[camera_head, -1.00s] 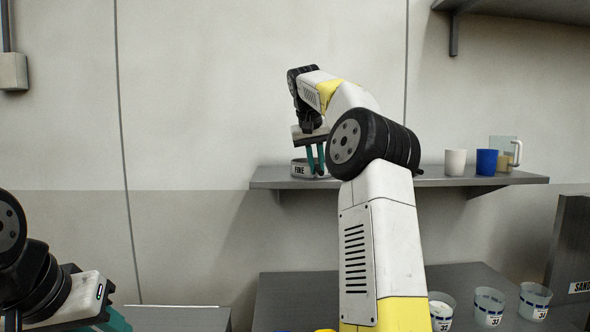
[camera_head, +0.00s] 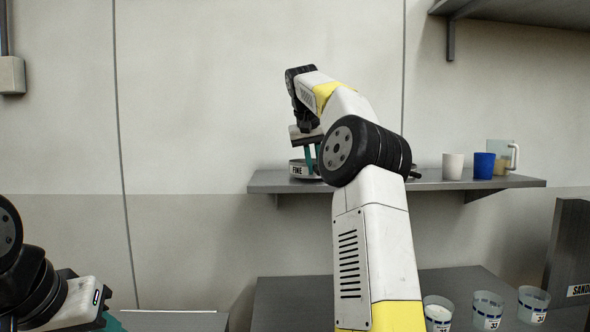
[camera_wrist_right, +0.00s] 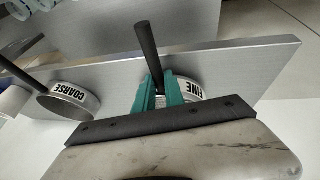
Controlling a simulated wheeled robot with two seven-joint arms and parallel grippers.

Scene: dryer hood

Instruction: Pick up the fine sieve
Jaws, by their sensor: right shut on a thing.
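The fine sieve (camera_head: 297,170) is a pale round ring labelled FINE, at the left part of the wall shelf. In the right wrist view its ring (camera_wrist_right: 193,91) is partly hidden behind my fingers, and its dark handle (camera_wrist_right: 147,42) passes between them. My right gripper (camera_head: 312,170) is shut on the sieve's handle; its teal fingers (camera_wrist_right: 159,92) show close up in the wrist view. I cannot tell whether the sieve still touches the shelf. My left gripper (camera_head: 110,323) is low at the left edge, mostly cut off.
The grey shelf (camera_head: 440,184) also holds a white cup (camera_head: 453,167), a blue cup (camera_head: 484,166) and a clear jug (camera_head: 502,154). A coarse sieve (camera_wrist_right: 70,97) stands beside the fine one. Labelled beakers (camera_head: 488,308) stand on the lower bench (camera_head: 285,300).

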